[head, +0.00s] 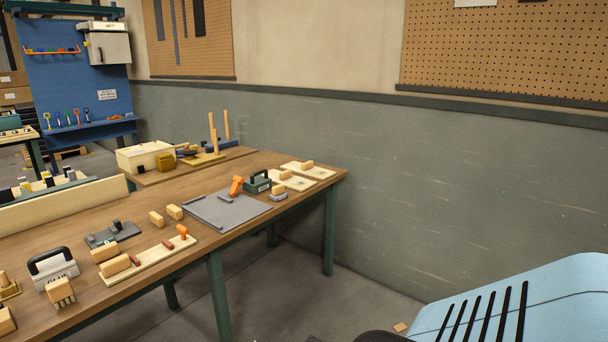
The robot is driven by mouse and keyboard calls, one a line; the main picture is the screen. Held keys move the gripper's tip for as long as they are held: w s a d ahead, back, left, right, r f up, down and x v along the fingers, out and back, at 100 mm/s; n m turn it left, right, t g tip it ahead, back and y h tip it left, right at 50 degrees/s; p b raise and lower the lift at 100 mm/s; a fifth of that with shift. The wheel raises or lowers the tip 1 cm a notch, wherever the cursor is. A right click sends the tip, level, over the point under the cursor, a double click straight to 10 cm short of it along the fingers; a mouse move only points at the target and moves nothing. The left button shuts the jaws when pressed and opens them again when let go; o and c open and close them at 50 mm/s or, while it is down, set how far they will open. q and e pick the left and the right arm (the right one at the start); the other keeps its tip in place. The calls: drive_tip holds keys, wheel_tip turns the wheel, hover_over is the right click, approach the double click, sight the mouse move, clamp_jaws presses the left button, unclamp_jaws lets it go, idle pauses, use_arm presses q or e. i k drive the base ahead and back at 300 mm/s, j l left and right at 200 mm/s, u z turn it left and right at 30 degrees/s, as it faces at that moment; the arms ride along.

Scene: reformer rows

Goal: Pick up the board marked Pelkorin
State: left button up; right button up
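I cannot read the name Pelkorin on anything in the head view, so I cannot tell which board bears it. On the wooden workbench lie a flat grey board (245,211), a long pale board (146,268) with an orange-topped piece and small blocks on it, and a dark grey board (126,232) with dark pegs. Two pale boards, the farther one (322,173) and the nearer one (299,184), lie at the right end, each with a wooden block. Neither of my grippers is in view.
The workbench (195,250) runs from lower left to centre, crowded with blocks and a black-handled caddy (56,271). A low pale wall (75,201) stands along its left side. A pale box (137,158) stands behind. Clear floor (290,300) shows right of the bench.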

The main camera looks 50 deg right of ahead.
sight(307, 168)
drive_tip(key=i+l, duration=0.1)
drive_tip(key=l, duration=0.55)
drive_tip(key=l+z, duration=0.1)
drive_tip(key=l, duration=0.55)
drive_tip(key=i+l+z, duration=0.1)
drive_tip(key=l, duration=0.55)
drive_tip(key=i+l, duration=0.15)
drive_tip(key=l, duration=0.5)
drive_tip(key=i+l+z, duration=0.1)
drive_tip(key=l, duration=0.5)
drive_tip(key=i+l, duration=0.2)
drive_tip(key=l, duration=0.45)
drive_tip(key=i+l+z, duration=0.1)
drive_tip(key=l, duration=0.55)
drive_tip(key=i+l+z, duration=0.1)
drive_tip(key=l, duration=0.5)
drive_tip(key=i, duration=0.1)
